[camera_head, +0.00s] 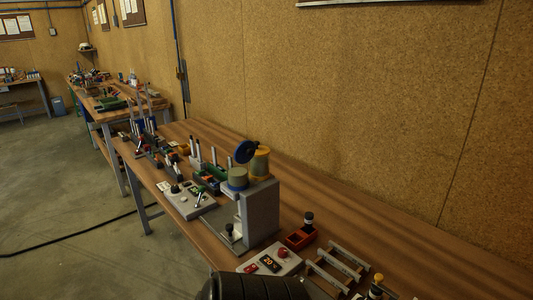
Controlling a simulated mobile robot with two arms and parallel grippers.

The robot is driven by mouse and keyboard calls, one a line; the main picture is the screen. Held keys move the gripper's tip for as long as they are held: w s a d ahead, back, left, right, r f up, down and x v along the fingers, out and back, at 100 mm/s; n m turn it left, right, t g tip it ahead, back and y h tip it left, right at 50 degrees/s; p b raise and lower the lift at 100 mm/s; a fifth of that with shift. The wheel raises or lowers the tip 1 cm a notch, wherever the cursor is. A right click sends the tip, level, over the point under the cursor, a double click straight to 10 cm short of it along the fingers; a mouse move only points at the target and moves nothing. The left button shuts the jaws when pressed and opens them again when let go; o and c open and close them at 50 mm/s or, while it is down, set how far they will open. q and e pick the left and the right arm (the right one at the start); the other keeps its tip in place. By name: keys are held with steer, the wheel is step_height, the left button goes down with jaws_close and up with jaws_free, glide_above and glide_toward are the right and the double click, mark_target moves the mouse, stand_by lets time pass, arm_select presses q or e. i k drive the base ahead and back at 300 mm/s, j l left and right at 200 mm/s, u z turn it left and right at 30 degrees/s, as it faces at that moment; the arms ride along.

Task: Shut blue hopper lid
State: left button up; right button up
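The blue round lid (245,151) stands tilted up at the left edge of a yellow-orange hopper (260,163), so the hopper is open. The hopper sits on top of a grey machine (260,211) on the wooden workbench. A grey-green cylinder with a blue lower band (238,179) is on the machine's left side, below the lid. The inside of the hopper cannot be made out. Neither of my grippers can be seen; a dark rounded part at the bottom edge seems to be mine.
A control box with a red button (283,254) and a red-orange tray (299,238) lie in front of the machine. A metal rack (338,268) is to their right. Another control box (187,199) and several fixtures stand to the left. The bench's back right (400,245) is clear.

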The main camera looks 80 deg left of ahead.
mark_target(245, 150)
steer(key=u, duration=1.9)
